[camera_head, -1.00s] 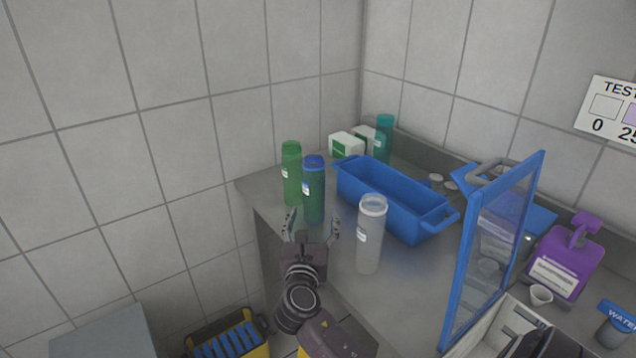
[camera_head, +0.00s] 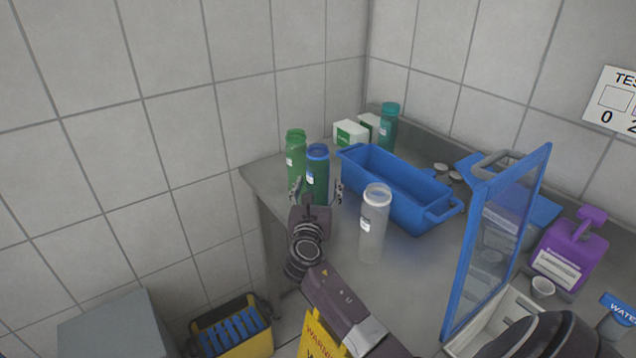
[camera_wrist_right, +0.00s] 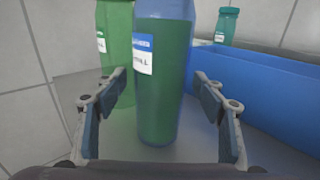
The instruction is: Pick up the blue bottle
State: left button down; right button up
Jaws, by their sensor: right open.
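The blue bottle (camera_head: 317,176) has a blue cap, a white label and dark green contents. It stands upright on the grey counter near its left end. My right gripper (camera_head: 317,194) is open, with its fingers spread to either side of the bottle's lower part. In the right wrist view the blue bottle (camera_wrist_right: 162,75) stands between and beyond the two open fingers (camera_wrist_right: 163,97), with gaps on both sides. A green bottle (camera_head: 296,158) stands just behind it to the left. My left gripper does not show.
A blue bin (camera_head: 400,190) stands close to the right of the bottle. A clear white-capped bottle (camera_head: 373,225) stands in front of the bin. A teal bottle (camera_head: 389,128) and white-green boxes (camera_head: 350,133) are at the back. A blue-framed panel (camera_head: 497,240) rises at right.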

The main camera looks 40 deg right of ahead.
jog(key=shift+c, duration=0.7)
jog(key=c, duration=1.1)
jog(key=shift+r, duration=0.1)
